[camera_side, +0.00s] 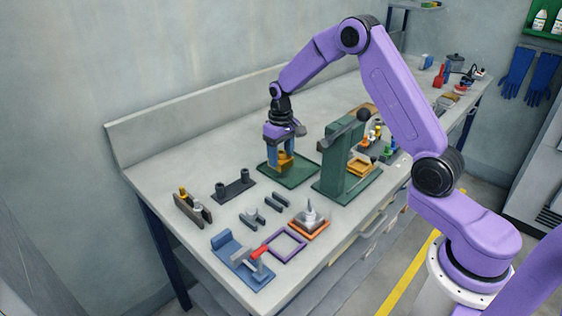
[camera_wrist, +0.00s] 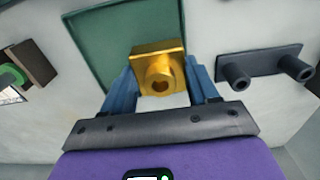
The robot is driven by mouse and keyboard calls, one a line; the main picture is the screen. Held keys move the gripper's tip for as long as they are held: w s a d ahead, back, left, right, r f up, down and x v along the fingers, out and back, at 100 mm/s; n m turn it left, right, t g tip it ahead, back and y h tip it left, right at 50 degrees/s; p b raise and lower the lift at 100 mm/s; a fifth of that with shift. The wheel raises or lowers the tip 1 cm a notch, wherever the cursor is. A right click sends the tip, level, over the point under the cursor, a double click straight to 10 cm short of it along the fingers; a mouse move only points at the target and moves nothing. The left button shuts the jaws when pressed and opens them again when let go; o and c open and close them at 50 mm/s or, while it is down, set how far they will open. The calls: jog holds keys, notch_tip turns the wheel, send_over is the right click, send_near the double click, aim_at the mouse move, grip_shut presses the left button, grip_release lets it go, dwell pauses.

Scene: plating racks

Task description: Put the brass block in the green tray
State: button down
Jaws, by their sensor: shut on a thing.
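The brass block (camera_side: 285,158) is between the blue fingers of my gripper (camera_side: 283,160), which is shut on it. It also shows in the wrist view (camera_wrist: 158,68) as a gold square piece with a round boss and a dark hole. The green tray (camera_side: 297,180) lies flat on the bench under my gripper, and it fills the upper middle of the wrist view (camera_wrist: 92,45). In the side view the block is over the tray's back left part. I cannot tell whether the block touches the tray.
A green press (camera_side: 340,158) with a lever stands close to the right of the tray. A dark base with two posts (camera_side: 234,186) lies to the left. In front are a blue vise (camera_side: 240,258), a purple frame (camera_side: 285,245) and an orange-based piece (camera_side: 309,222).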

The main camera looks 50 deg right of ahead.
jog(key=shift+f, duration=1.3)
jog(key=shift+f, duration=0.15)
jog(key=shift+c, duration=1.4)
grip_release()
